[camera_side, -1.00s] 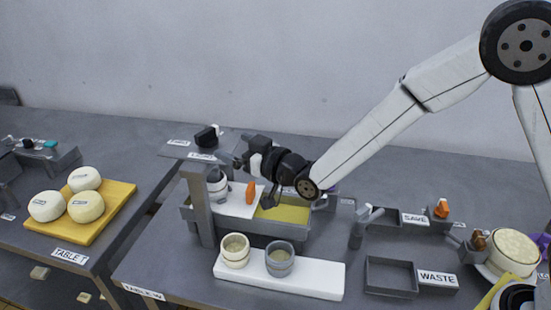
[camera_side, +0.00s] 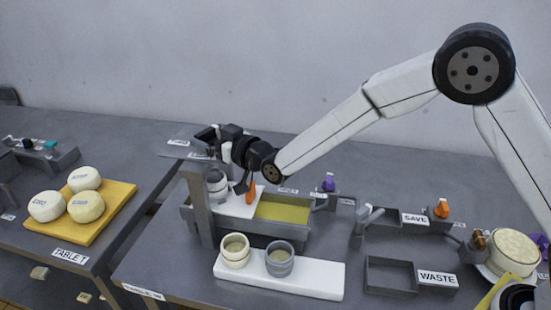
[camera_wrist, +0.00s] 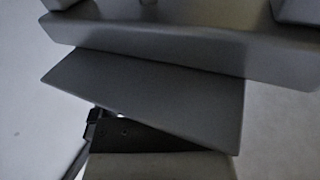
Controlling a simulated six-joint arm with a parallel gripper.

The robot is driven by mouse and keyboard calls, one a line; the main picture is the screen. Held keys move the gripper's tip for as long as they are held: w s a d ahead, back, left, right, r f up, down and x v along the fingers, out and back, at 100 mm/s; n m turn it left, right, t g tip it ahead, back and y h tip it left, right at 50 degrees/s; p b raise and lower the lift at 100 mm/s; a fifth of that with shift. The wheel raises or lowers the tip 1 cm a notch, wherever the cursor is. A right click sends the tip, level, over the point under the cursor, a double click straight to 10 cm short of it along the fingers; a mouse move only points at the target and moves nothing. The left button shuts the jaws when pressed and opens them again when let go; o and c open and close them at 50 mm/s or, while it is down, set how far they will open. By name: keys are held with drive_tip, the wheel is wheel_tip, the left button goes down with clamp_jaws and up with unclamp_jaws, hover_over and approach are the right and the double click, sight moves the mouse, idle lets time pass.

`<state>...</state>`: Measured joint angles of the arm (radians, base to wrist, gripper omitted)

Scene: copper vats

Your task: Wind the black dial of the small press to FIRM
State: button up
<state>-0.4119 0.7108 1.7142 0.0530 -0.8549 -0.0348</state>
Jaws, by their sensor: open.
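A black part (camera_side: 206,134), which looks like the black dial, sits on a low base at the back left of the near table, behind the grey post (camera_side: 200,215). My gripper (camera_side: 227,158) is open and empty, right beside this black part and partly in front of it. I cannot tell whether they touch. The dial's setting and the word FIRM are not readable. In the wrist view a grey slab (camera_wrist: 150,95) fills the middle, with a dark part (camera_wrist: 110,128) below it; I see no dial there.
Below my gripper are a white-grey pot (camera_side: 217,187), an orange handle (camera_side: 251,193) and a tray with a yellow inside (camera_side: 283,209). Two cups (camera_side: 235,250) stand on a white board (camera_side: 320,279) in front. The yellow cheese board (camera_side: 112,213) is at left.

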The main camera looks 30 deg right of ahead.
drive_tip(key=c, duration=1)
drive_tip(key=shift+o, duration=0.2)
drive_tip(key=shift+a+m+t+h, duration=0.15)
drive_tip(key=shift+m+t+h, duration=0.15)
drive_tip(key=shift+m+h, duration=0.3)
drive_tip(key=shift+a+m+t+h, duration=0.15)
drive_tip(key=shift+m+h, duration=0.35)
drive_tip(key=shift+h, duration=0.4)
drive_tip(key=shift+a+m+t+h, duration=0.15)
drive_tip(key=shift+m+h, duration=0.35)
drive_tip(key=shift+h, duration=0.4)
drive_tip(key=shift+m+h, duration=1.3)
drive_tip(key=shift+h, duration=1.1)
drive_tip(key=o, duration=1)
drive_tip(key=shift+c, duration=0.2)
